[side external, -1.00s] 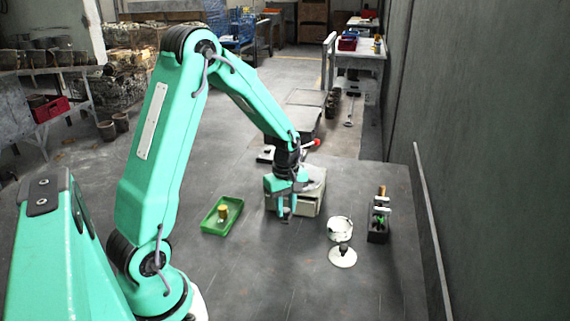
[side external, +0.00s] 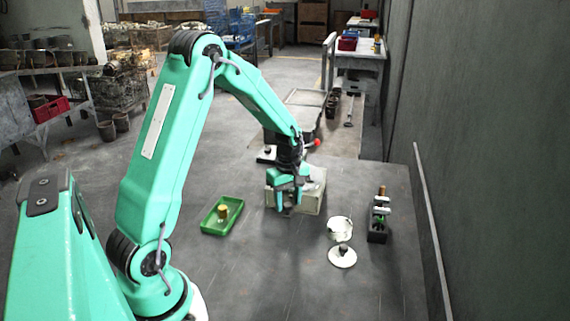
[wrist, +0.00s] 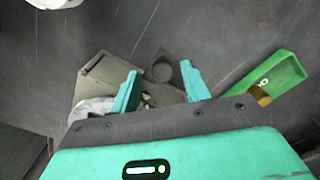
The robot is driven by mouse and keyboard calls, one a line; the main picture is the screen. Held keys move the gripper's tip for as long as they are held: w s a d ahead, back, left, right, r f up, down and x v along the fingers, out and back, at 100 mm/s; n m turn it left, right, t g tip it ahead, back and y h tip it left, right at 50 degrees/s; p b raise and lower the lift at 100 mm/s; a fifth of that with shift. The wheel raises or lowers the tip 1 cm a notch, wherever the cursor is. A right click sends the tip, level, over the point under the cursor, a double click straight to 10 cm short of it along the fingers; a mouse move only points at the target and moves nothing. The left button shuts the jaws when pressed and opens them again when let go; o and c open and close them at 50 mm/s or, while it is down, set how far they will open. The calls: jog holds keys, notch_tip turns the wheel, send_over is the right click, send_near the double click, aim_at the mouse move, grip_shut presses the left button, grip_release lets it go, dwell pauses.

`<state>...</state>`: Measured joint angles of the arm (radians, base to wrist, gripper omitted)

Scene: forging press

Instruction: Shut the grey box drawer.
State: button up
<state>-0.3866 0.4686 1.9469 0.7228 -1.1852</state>
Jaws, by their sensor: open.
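The grey box (side external: 312,203) stands on the dark floor plate, partly hidden behind my gripper in the side view. In the wrist view its pale grey-beige body (wrist: 104,78) shows left of and behind the left finger. My gripper (side external: 286,211) is low at the near side of the box. In the wrist view my gripper (wrist: 160,78) has its two fingers spread, with nothing held between them. A dark square with a round mark (wrist: 163,67) lies between and beyond the fingertips. I cannot tell how far the drawer is out, nor whether a finger touches it.
A green tray (side external: 207,228) with a brass-coloured piece (side external: 222,212) is left of the box. A white cup-like stand (side external: 341,257) and a dark rack (side external: 377,237) are to the right. The floor in front is clear.

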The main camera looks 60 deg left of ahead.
jog(key=shift+r, duration=0.15)
jog(key=shift+r, duration=3.75)
jog(key=s+d+r+m+t, duration=0.3)
jog(key=s+d+r+m, duration=0.4)
jog(key=d+r+m, duration=0.25)
jog(key=s+d+r+m+t, duration=0.2)
jog(key=s+d+r+m, duration=0.1)
jog(key=s+d+m, duration=0.3)
jog(key=shift+s+d+m+t, duration=0.3)
jog(key=shift+s+m, duration=0.95)
jog(key=shift+s, duration=0.85)
jog(key=shift+r, duration=0.1)
